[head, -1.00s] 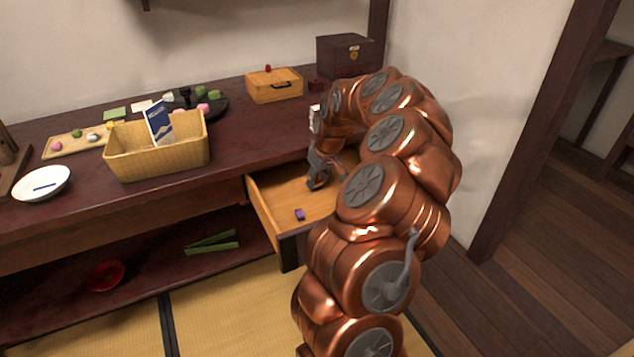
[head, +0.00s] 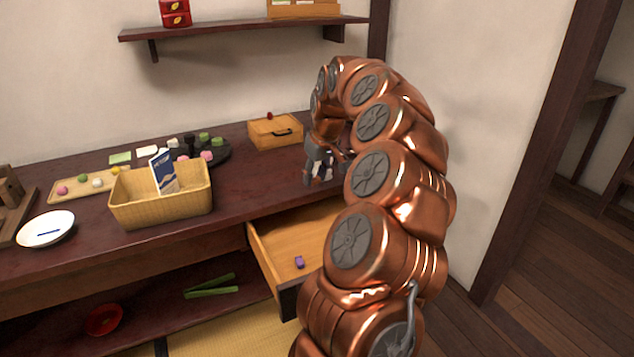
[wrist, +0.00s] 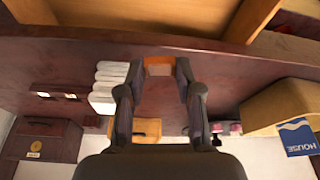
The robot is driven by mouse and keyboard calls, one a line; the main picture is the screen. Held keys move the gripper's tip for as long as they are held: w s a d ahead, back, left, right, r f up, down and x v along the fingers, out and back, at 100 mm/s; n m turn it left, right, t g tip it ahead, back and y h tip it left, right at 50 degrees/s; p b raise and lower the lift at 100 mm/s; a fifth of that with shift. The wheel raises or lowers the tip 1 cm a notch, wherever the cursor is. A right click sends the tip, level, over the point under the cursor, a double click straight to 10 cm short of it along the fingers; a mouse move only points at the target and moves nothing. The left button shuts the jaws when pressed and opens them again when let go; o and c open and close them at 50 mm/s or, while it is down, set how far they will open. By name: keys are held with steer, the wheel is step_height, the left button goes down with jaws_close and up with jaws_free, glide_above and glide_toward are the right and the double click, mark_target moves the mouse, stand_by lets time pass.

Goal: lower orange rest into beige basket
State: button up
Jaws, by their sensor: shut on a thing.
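My gripper (head: 320,178) is above the dark tabletop, to the right of the basket and above the open drawer's back edge. In the wrist view its fingers (wrist: 159,72) are shut on the small orange rest (wrist: 158,66), which shows between the fingertips. In the head view I cannot make out the rest. The beige basket (head: 160,208) stands on the table to the left, apart from my gripper, with a blue and white leaflet (head: 163,172) sticking up in it. The basket also shows at the right of the wrist view (wrist: 272,108).
The drawer (head: 283,245) is open with a purple piece (head: 299,262) in it. A wooden box (head: 275,132) stands at the back. Table between basket and gripper is clear.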

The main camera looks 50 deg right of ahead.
steer(key=w+a+r+p, duration=0.3)
steer(key=w+a+r, duration=0.15)
steer(key=a, duration=0.25)
steer(key=w+a+r+p, duration=0.2)
steer(key=w+a+r, duration=0.2)
steer(key=w+a, duration=0.15)
steer(key=w+a+p, duration=0.3)
steer(key=w+a, duration=0.5)
steer(key=a, duration=0.5)
steer(key=shift+w+a+f, duration=0.2)
steer(key=shift+w, duration=0.2)
steer(key=shift+f, duration=0.2)
steer(key=shift+f+b, duration=1.1)
steer(key=shift+f, duration=2.35)
steer(key=shift+f+b, duration=0.35)
steer(key=shift+f, duration=1.1)
